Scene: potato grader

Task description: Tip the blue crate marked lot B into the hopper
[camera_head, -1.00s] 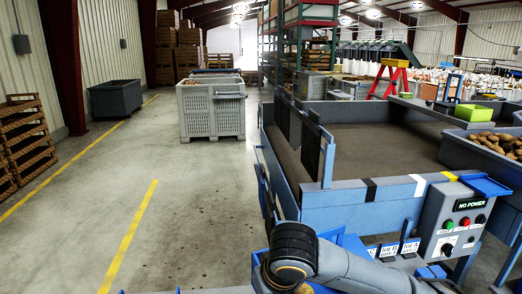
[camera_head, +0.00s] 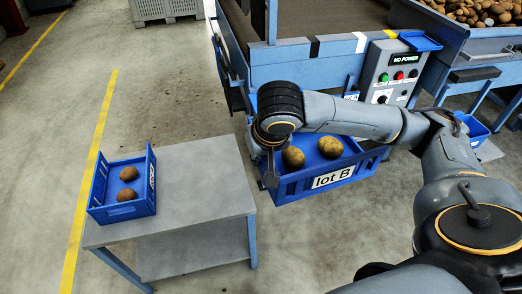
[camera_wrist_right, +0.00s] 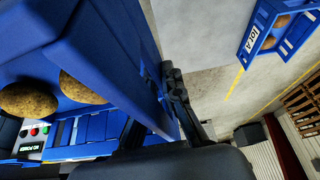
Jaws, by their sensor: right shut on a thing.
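The blue crate marked lot B (camera_head: 292,188) is in front of the machine, right of the small grey table, roughly level, with two potatoes (camera_head: 330,147) showing inside. My right gripper (camera_head: 270,170) is shut on its left end wall; my arm hides part of the crate. I cannot tell whether anything supports it below. The right wrist view shows the crate's blue wall (camera_wrist_right: 110,50) close up, with potatoes (camera_wrist_right: 28,100) beside it. The hopper (camera_head: 300,74), a blue-grey box with a brown floor, stands behind the crate. My left gripper is out of view.
A second blue crate (camera_head: 122,211) with two potatoes sits on the grey table (camera_head: 190,220); its label reads lot A in the right wrist view (camera_wrist_right: 250,38). A control box (camera_head: 393,72) reads NO POWER. A potato-filled bin (camera_head: 490,45) is at upper right. Floor at left is clear.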

